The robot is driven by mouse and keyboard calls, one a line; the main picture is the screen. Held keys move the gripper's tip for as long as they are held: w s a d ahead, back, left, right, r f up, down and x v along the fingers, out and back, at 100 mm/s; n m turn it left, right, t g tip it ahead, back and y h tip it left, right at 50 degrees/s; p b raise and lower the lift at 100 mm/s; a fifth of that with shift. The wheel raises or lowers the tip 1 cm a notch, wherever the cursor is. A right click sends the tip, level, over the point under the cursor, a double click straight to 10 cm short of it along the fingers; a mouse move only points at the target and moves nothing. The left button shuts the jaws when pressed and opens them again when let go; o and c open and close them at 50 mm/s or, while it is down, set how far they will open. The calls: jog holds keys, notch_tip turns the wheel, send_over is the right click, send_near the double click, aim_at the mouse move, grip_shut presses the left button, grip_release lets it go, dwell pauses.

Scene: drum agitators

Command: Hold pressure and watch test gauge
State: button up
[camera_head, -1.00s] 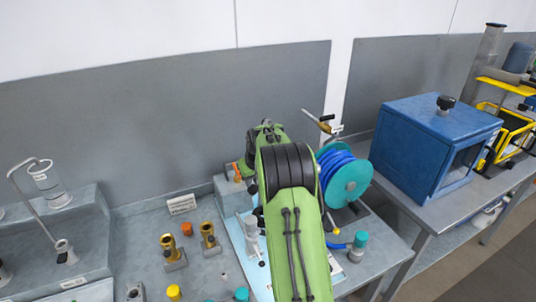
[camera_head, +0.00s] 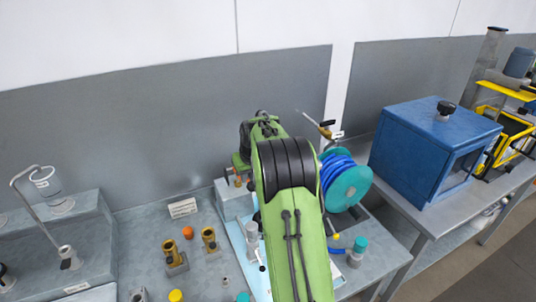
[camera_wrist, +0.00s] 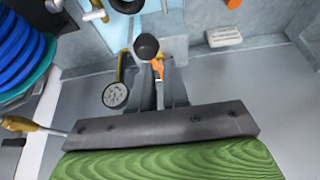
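In the wrist view a small round gauge (camera_wrist: 115,95) with a pale dial stands left of my gripper (camera_wrist: 163,82). Its reading is too small to make out. A black round knob (camera_wrist: 147,46) and an orange piece (camera_wrist: 157,68) lie just beyond the dark fingers. The fingers show a narrow gap, but I cannot tell whether they grip anything. In the head view my green arm hides most of the gripper and the gauge. An orange fitting (camera_head: 249,185) shows at the arm's left edge.
A hose reel (camera_head: 347,188) with blue hose stands right of my arm, close by. A blue cabinet (camera_head: 425,150) is on the right-hand table. Brass fittings (camera_head: 209,239) and a white label (camera_head: 183,208) are on the bench to the left. A grey wall panel rises behind.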

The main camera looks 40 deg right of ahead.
jog(key=s+a+r, duration=0.1)
jog(key=a, duration=0.1)
jog(key=s+a+r, duration=0.2)
jog(key=shift+b, duration=0.3)
